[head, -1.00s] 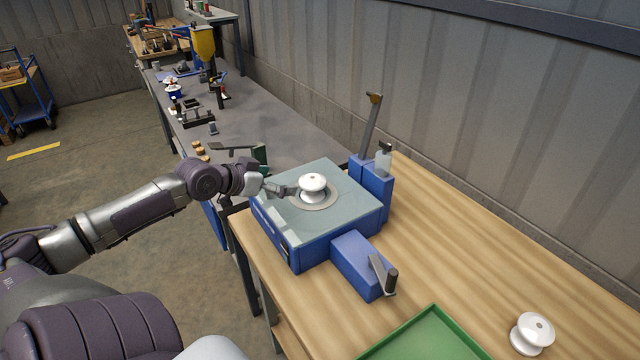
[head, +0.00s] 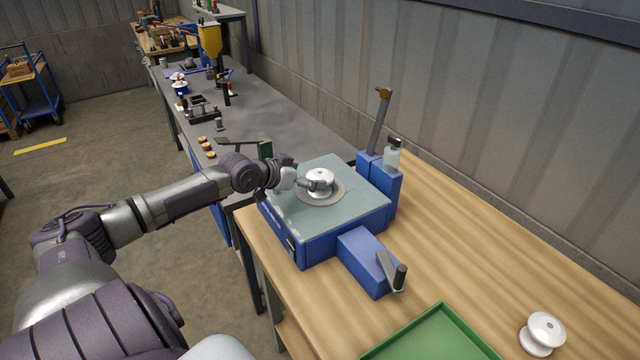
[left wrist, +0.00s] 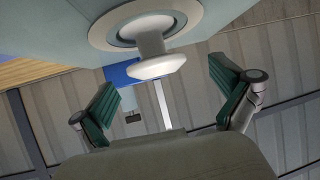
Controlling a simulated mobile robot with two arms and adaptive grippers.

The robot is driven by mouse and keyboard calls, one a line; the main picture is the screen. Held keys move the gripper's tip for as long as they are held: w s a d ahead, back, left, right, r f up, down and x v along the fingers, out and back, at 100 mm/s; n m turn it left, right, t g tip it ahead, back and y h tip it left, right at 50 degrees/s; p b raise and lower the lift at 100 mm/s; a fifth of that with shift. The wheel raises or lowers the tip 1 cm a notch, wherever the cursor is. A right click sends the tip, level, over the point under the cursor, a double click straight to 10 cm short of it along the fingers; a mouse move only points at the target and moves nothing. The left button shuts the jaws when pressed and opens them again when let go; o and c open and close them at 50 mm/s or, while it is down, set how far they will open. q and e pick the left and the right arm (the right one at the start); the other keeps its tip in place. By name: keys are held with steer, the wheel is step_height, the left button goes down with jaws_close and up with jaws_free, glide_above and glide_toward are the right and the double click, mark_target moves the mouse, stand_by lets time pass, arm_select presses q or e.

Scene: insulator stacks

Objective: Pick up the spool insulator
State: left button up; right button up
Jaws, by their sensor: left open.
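A white spool insulator (head: 320,179) stands upright on the round plate of a blue machine (head: 340,232) with a pale glassy top. It also shows in the left wrist view (left wrist: 150,52), upside down in the picture, between and beyond the open fingers. My left gripper (head: 312,184) is open, low over the machine top, right beside the insulator's left side. In the left wrist view its two green-padded fingers (left wrist: 168,92) are apart with nothing between the pads. A second white spool insulator (head: 542,333) stands on the wooden table at the right. My right gripper is not in view.
A green tray (head: 440,308) lies at the table's front edge. The machine has a blue side box with a crank (head: 397,277) and an upright lever (head: 380,118) at the back.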

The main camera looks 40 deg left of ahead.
mark_target(319, 173)
arm_select(q)
steer(key=x, duration=0.2)
steer(key=p+x, duration=0.1)
steer(key=shift+w+d+f, duration=0.25)
steer(key=shift+w, duration=0.1)
steer(key=shift+w+f, duration=0.4)
steer(key=shift+r, duration=0.1)
steer(key=c, duration=1.5)
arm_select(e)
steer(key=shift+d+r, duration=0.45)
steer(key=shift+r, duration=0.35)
arm_select(q)
steer(key=shift+r, duration=0.1)
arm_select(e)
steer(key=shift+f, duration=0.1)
